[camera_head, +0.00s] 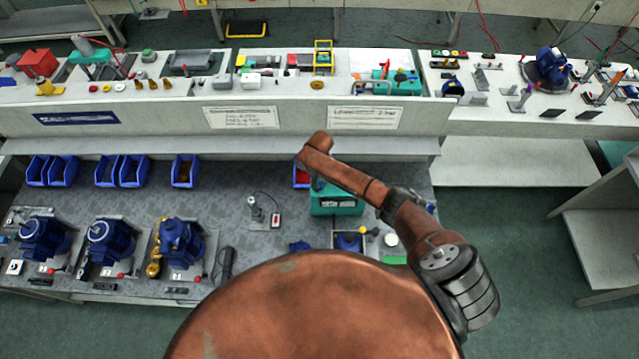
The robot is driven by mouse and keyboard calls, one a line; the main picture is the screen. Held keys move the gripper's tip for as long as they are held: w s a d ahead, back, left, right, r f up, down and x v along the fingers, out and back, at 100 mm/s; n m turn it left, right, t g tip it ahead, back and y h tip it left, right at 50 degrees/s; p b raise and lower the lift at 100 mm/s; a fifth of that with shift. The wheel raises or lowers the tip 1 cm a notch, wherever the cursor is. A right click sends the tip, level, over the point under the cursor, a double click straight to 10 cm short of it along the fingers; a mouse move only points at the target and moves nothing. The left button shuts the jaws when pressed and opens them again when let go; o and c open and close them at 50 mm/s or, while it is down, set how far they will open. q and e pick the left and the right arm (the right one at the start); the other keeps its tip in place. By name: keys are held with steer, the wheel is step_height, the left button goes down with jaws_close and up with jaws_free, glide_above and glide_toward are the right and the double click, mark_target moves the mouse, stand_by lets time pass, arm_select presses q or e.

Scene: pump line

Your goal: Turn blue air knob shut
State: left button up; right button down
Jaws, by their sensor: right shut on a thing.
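My right gripper (316,180) is very small here, mostly hidden by the wrist and hard to make out. It appears at the knob, shut on it. How far the knob is turned cannot be seen. My left gripper is not in view.
Three blue pumps (181,243) stand on the bench at the left. Blue bins (184,170) line its back edge. A small stand (256,209) and a grey tray (347,242) are near the box. A long shelf (300,115) with tools runs behind.

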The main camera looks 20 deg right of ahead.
mark_target(320, 185)
stand_by(0.5)
steer(key=c, duration=1.6)
jaws_free()
step_height(320, 185, up, 12)
